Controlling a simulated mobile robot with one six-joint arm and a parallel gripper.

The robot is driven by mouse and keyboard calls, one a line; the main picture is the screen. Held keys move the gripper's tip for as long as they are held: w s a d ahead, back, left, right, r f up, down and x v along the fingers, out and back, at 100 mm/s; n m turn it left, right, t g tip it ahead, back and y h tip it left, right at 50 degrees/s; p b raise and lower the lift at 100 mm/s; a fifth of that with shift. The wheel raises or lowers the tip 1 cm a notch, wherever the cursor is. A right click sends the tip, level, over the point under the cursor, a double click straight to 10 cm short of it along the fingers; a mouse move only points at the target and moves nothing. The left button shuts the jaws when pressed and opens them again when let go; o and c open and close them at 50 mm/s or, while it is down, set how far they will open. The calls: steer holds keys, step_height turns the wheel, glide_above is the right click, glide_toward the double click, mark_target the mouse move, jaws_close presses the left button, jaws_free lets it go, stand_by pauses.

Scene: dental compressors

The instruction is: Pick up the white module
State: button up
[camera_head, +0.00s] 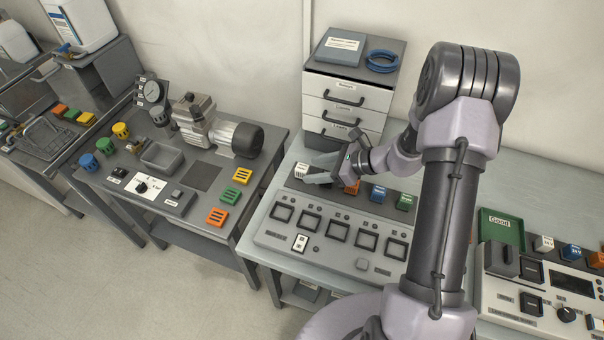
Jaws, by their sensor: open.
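A white module (301,169) stands at the left end of a row on the grey panel at the back of the middle bench. My gripper (314,170) is open, with its fingers pointing left and their tips at the right side of this module. I cannot tell whether they touch it or reach around it. Another small white block (543,243) stands on the right bench beside a blue module.
Orange (352,188), blue (378,194) and green (404,202) modules share the row. In front is a panel with several dark-framed slots (311,223) and a white switch-like piece (300,243). A drawer cabinet (345,101) stands behind. A green tray (500,230) is at right.

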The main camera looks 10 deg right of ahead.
mark_target(303, 167)
steer(key=b+x, duration=0.1)
steer(key=x, duration=0.1)
steer(key=b+x, duration=0.1)
steer(key=x, duration=0.2)
steer(key=shift+w, duration=0.5)
steer(key=shift+r, duration=0.15)
steer(key=shift+c, duration=0.2)
jaws_close()
steer(key=shift+r, duration=0.1)
